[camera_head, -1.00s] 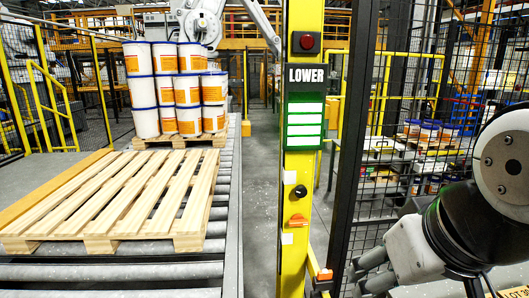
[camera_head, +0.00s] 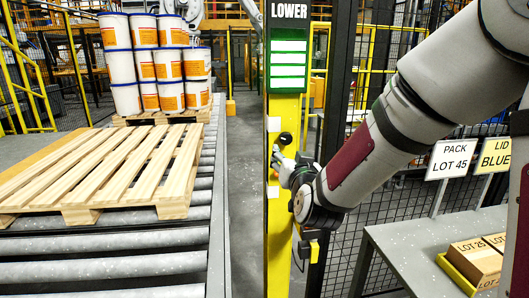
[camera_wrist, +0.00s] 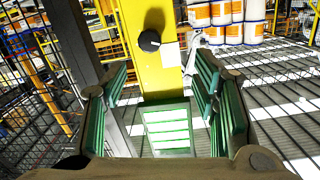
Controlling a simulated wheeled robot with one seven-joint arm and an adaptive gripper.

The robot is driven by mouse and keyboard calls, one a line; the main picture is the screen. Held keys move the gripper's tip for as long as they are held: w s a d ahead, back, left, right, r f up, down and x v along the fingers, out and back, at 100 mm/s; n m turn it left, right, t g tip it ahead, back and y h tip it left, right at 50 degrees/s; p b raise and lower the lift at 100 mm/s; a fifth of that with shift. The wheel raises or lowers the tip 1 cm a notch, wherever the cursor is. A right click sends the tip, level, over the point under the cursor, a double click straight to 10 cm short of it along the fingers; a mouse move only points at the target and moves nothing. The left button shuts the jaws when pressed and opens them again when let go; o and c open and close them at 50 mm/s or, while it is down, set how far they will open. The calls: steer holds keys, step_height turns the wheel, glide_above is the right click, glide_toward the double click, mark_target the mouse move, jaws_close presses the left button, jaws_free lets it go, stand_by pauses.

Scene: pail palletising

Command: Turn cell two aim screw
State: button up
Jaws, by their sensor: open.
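A yellow post (camera_head: 280,215) bears a green panel (camera_head: 289,64) with white bars under a sign reading LOWER. A round black knob (camera_head: 286,139) sits on the post below the panel; no mark shows whether it is the aim screw. My gripper (camera_head: 279,160) is at the post just below the knob, partly hidden by my wrist. In the wrist view, my gripper (camera_wrist: 160,82) is open and empty, with green-padded fingers to both sides. The knob (camera_wrist: 149,41) stands beyond the fingertips, apart from them, beside a white label (camera_wrist: 168,55).
A wooden pallet (camera_head: 115,172) lies on the roller conveyor (camera_head: 120,267) at left. Stacked white and orange pails (camera_head: 155,65) stand behind it. A dark mesh fence post (camera_head: 352,120) is right of the yellow post. A grey table (camera_head: 400,245) with boxes (camera_head: 472,262) stands at right.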

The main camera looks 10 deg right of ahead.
mark_target(286, 139)
steer(key=shift+m+t+h, duration=0.5)
steer(key=shift+m, duration=0.1)
steer(key=w, duration=0.4)
steer(key=w+d, duration=0.1)
steer(key=w, duration=0.4)
steer(key=w+d, duration=0.1)
steer(key=w, duration=0.4)
steer(key=shift+d+f, duration=0.25)
steer(key=shift+f, duration=0.05)
steer(key=shift+c, duration=0.6)
steer(key=shift+b, duration=0.3)
steer(key=c, duration=1)
